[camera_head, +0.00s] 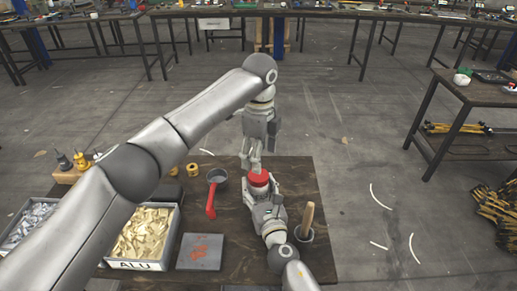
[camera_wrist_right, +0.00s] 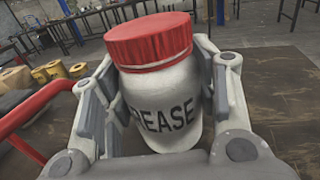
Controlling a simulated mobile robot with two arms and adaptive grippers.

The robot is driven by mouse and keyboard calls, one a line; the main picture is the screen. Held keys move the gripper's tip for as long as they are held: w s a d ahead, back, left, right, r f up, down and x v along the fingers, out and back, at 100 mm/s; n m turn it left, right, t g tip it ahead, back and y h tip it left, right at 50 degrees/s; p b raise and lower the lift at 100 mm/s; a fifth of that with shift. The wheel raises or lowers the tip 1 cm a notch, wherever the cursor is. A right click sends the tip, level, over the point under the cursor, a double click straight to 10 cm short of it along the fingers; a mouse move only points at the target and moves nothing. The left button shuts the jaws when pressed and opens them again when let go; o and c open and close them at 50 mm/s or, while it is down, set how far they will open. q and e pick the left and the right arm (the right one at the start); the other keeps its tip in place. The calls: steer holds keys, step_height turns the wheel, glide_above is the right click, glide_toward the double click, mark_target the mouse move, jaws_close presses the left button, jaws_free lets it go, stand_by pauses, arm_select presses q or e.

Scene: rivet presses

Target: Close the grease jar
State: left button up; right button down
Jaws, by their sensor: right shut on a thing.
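The grease jar is a pale jar with dark lettering, seen close up in the right wrist view (camera_wrist_right: 160,105). Its red lid (camera_wrist_right: 148,40) sits on top of it; how tightly it is screwed on cannot be told. In the head view the red lid (camera_head: 258,179) shows near the middle of the table. My right gripper (camera_wrist_right: 160,110) is shut on the jar's body, with one finger on each side. My left gripper (camera_head: 250,168) hangs from above, close behind the lid in the head view. Its fingers are too small to tell whether they are open.
A dark table (camera_head: 325,240) carries a grey pot (camera_head: 219,175) with a red handle, a cup (camera_head: 304,235) with a wooden handle, a grey plate (camera_head: 199,254), an ALU bin (camera_head: 152,265) and yellow pieces (camera_head: 193,170). My left arm crosses above its left side.

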arm_select(q)
steer(key=n, duration=0.3)
steer(key=shift+r+n, duration=0.15)
steer(key=shift+n, duration=0.15)
steer(key=n, duration=0.5)
steer(key=shift+r, duration=0.25)
steer(key=n, duration=0.5)
steer(key=shift+r, duration=0.15)
steer(key=n, duration=0.5)
steer(key=shift+s+a+r, duration=0.1)
steer(key=shift+r, duration=0.1)
steer(key=shift+f, duration=0.1)
steer(key=shift+f, duration=3.9)
steer(key=shift+c, duration=0.3)
